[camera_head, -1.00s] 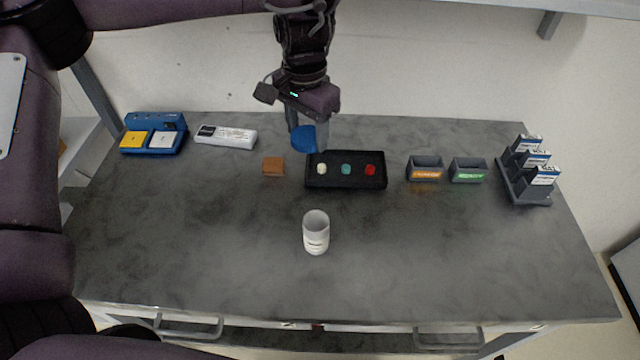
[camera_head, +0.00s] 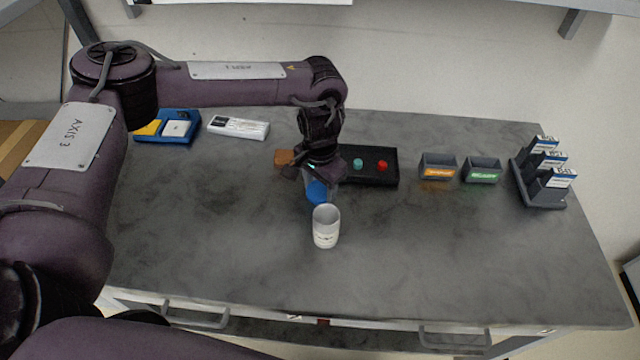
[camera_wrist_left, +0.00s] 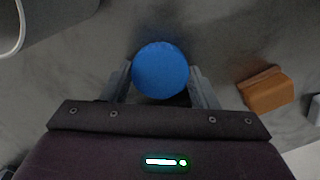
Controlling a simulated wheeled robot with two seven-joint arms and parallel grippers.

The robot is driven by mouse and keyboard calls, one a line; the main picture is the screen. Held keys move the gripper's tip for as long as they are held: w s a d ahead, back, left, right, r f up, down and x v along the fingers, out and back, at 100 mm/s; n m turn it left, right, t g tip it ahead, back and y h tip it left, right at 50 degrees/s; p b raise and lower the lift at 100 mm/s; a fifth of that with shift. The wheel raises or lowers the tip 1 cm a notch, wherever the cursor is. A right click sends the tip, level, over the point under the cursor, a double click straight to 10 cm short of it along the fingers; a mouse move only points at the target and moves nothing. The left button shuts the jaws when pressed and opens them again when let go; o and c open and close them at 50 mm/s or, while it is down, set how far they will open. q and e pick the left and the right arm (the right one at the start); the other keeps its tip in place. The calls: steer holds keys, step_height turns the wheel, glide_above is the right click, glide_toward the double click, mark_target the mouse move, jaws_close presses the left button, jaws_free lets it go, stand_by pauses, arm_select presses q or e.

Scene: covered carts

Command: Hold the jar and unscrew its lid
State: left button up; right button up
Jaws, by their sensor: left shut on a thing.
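The white jar (camera_head: 326,228) stands upright and open on the grey table, its rim bare. Part of it shows at the top left of the left wrist view (camera_wrist_left: 8,30). The blue lid (camera_head: 317,192) is apart from the jar's rim, just behind it in the head view. My left gripper (camera_head: 320,184) is shut on the lid, which shows as a round blue disc between the two fingers in the left wrist view (camera_wrist_left: 160,70). My right gripper is not in view.
A black tray (camera_head: 391,168) with coloured pieces lies behind my gripper, beside a brown block (camera_head: 283,157). Orange- and green-labelled bins (camera_head: 438,167) and a rack (camera_head: 545,185) stand right. A blue holder (camera_head: 167,127) and white box (camera_head: 238,127) stand back left. The front table is clear.

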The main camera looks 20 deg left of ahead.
mark_target(321, 189)
arm_select(q)
steer(key=shift+f, duration=0.15)
steer(key=shift+f, duration=0.15)
steer(key=o, duration=1.1)
steer(key=shift+c, duration=0.2)
step_height(321, 189, up, 5)
steer(key=shift+w+f+b, duration=0.1)
steer(key=shift+f+b, duration=0.05)
steer(key=shift+b, duration=0.5)
step_height(321, 189, up, 8)
steer(key=shift+f+p, duration=0.15)
steer(key=shift+p, duration=0.15)
steer(key=shift+f, duration=0.1)
